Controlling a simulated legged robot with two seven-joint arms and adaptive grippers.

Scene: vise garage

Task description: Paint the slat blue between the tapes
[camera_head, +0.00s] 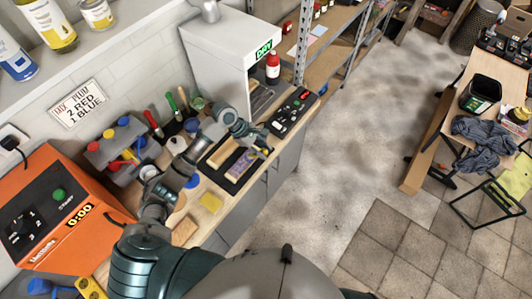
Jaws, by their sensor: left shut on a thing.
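A black tray (212,171) lies on the bench, with a pale wooden slat (243,166) in it. The slat looks partly purple; its tapes are too small to make out. A second brownish piece (222,153) lies beside it in the tray. My left arm reaches over the bench, and my left gripper (263,150) is at the tray's right side, close to the slat's upper end. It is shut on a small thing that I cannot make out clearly. My right gripper is not in view.
A grey cabinet with a green DRY sign (264,50) stands behind the tray. An orange machine (68,212) is at left. Pots and brushes (170,101) crowd the wall side.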

